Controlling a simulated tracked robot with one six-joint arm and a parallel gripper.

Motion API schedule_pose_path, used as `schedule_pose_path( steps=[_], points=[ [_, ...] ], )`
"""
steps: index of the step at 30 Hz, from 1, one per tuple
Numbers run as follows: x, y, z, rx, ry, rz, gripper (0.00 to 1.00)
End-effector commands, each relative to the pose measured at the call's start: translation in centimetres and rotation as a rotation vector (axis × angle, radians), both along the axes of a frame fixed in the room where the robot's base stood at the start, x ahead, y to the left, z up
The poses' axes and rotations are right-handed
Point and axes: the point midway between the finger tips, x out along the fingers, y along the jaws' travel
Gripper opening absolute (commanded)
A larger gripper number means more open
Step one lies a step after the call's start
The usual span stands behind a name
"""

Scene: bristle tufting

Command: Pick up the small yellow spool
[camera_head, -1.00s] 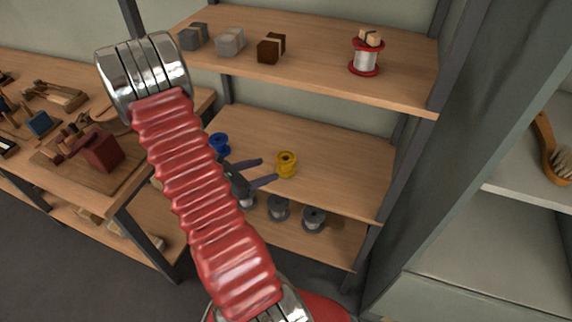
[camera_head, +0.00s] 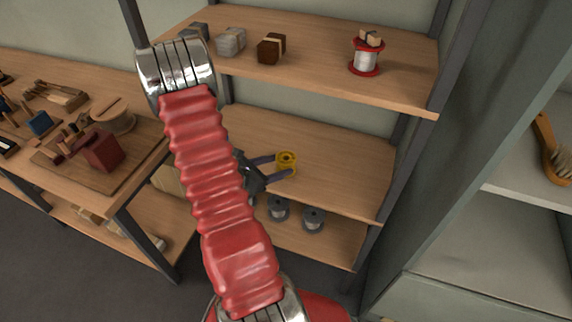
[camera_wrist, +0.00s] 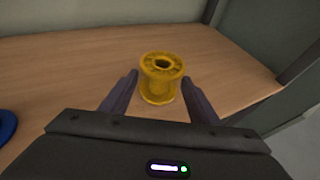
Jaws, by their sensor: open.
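The small yellow spool (camera_head: 287,160) stands upright on the middle wooden shelf (camera_head: 335,172). In the wrist view the yellow spool (camera_wrist: 160,80) is centred just ahead of my gripper, between the lines of its two fingers. My gripper (camera_head: 285,167) is open and empty, its dark fingers pointing at the spool from the left in the head view. The fingertips (camera_wrist: 161,88) sit on either side of the spool's near part, with gaps visible on both sides. In the head view my gripper's near finger covers part of the spool's lower edge.
A blue spool (camera_wrist: 7,126) shows at the wrist view's left edge. The upper shelf (camera_head: 320,78) holds bundled blocks and a red-flanged spool (camera_head: 366,58). Grey spools (camera_head: 313,219) stand on the lower shelf. A dark upright post (camera_head: 405,140) bounds the shelf's right side.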

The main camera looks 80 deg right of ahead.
Motion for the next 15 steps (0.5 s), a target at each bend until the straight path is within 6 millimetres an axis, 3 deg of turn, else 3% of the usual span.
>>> schedule_pose_path(
  steps=[9,15],
  points=[
    [-2.1,-2.9,-1.3,0.001,-0.001,-0.002,0.55],
    [-2.2,-3.3,-1.5,0.001,-0.001,0.000,0.55]
  ],
)
